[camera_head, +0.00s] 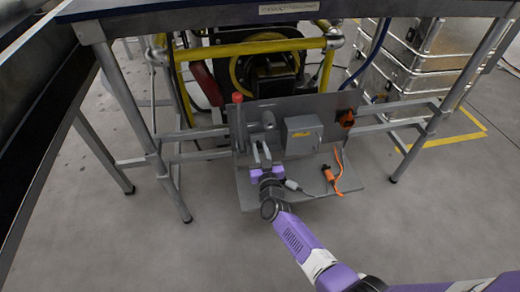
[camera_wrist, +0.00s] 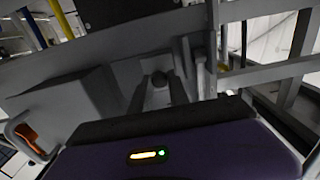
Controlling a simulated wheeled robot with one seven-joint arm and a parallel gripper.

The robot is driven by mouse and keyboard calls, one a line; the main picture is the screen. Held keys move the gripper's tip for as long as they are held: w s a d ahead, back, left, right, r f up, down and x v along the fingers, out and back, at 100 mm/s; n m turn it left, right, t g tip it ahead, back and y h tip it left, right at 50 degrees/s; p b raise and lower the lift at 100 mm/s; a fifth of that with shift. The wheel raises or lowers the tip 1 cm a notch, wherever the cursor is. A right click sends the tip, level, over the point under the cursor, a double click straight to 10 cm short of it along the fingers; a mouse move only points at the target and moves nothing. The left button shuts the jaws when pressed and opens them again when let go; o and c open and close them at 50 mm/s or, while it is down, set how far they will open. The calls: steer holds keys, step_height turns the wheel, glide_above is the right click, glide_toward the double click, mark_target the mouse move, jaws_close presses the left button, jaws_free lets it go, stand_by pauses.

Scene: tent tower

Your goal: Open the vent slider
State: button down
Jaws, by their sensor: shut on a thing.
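No part is labelled readably as the vent slider. A grey panel (camera_head: 283,106) with a lower plate stands under the table. A short grey knob (camera_head: 268,120) sticks out of the panel, left of a grey box (camera_head: 303,133). My gripper (camera_head: 261,148) points at the panel just below this knob in the head view. In the wrist view, my gripper (camera_wrist: 159,92) has its two fingers on either side of a dark round knob (camera_wrist: 159,79), probably the same part. The jaws are shut on it; the exact contact is too dark to see.
A red-topped upright post (camera_head: 237,99) stands close left of my gripper. Table legs (camera_head: 170,195) flank the panel. The front floor is clear.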

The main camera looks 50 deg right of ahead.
mark_target(270, 139)
steer(key=s+d+b, duration=0.1)
steer(key=s+d, duration=0.1)
steer(key=d, duration=0.1)
steer(key=shift+s+d+f+b, duration=0.1)
steer(key=shift+b, duration=0.3)
steer(key=shift+s+d, duration=0.2)
steer(key=shift+d, duration=0.1)
steer(key=c, duration=1.3)
jaws_free()
steer(key=shift+p+v, duration=1.5)
steer(key=shift+v, duration=2.4)
